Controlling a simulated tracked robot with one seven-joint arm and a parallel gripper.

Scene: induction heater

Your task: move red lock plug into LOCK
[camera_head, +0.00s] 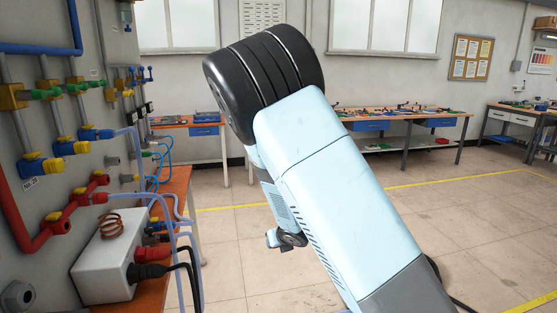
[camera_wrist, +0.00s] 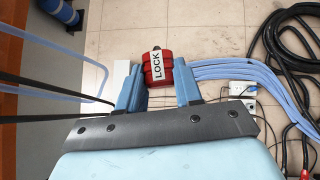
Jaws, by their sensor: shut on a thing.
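In the wrist view, the red lock plug (camera_wrist: 166,73) sits between the two blue fingers of my gripper (camera_wrist: 158,68). The fingers are shut on it from both sides. A white label reading LOCK faces the camera on the plug. The plug is held above the tiled floor. In the head view my light-blue arm fills the middle, and neither the plug nor the fingertips can be made out. No separate place marked LOCK can be told in either view.
At left, a wall panel (camera_head: 60,120) carries pipes and valves. A white box (camera_head: 107,265) with a copper coil stands on the wooden bench below. Blue hoses (camera_wrist: 235,70) and black cables (camera_wrist: 290,60) lie right in the wrist view. Open floor (camera_head: 480,220) is right of my arm.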

